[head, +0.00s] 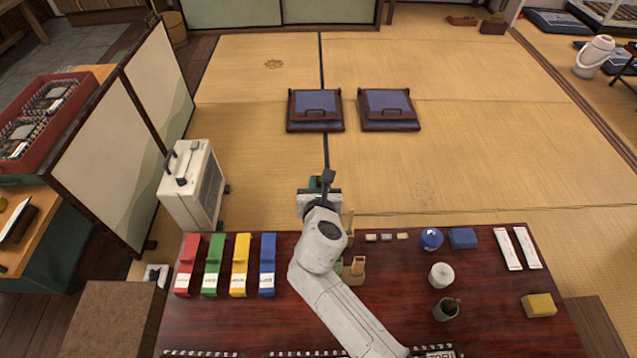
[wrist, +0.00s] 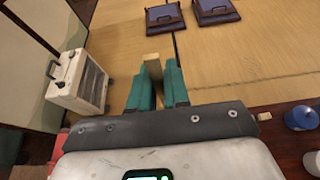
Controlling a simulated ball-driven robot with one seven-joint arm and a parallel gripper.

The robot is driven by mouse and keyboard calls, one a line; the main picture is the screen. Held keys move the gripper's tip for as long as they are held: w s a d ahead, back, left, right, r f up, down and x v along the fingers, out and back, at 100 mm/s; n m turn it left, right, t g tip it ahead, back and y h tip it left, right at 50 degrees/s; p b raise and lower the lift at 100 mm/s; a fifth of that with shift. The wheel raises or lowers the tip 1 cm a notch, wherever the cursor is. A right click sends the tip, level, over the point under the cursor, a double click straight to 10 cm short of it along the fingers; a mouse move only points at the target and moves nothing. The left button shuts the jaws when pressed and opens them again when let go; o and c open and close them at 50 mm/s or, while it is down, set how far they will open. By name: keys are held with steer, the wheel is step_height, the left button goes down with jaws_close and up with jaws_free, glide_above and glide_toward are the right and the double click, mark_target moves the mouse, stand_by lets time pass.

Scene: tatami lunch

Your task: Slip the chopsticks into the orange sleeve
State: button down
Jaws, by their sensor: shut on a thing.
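My gripper (head: 318,184) is over the far edge of the dark red table. In the wrist view its teal fingers (wrist: 156,88) are shut on a tan, wood-coloured piece (wrist: 153,72). Only its blunt end shows, so I cannot tell whether it is the chopsticks. Red (head: 187,265), green (head: 214,265), yellow (head: 241,265) and blue (head: 267,265) long holders with white labels stand in a row on the table's left. I see no clearly orange sleeve; my arm hides part of the table.
Right of my arm are a small wooden holder (head: 357,267), a blue pot (head: 431,239), a white jar (head: 441,275), a dark cup (head: 446,309), a yellow block (head: 538,305) and two white-and-pink packets (head: 508,249). A beige heater (head: 192,187) stands left, beyond the table.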

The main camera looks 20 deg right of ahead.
mark_target(319, 177)
steer(key=shift+r+p, duration=1.65)
steer(key=shift+s, duration=0.1)
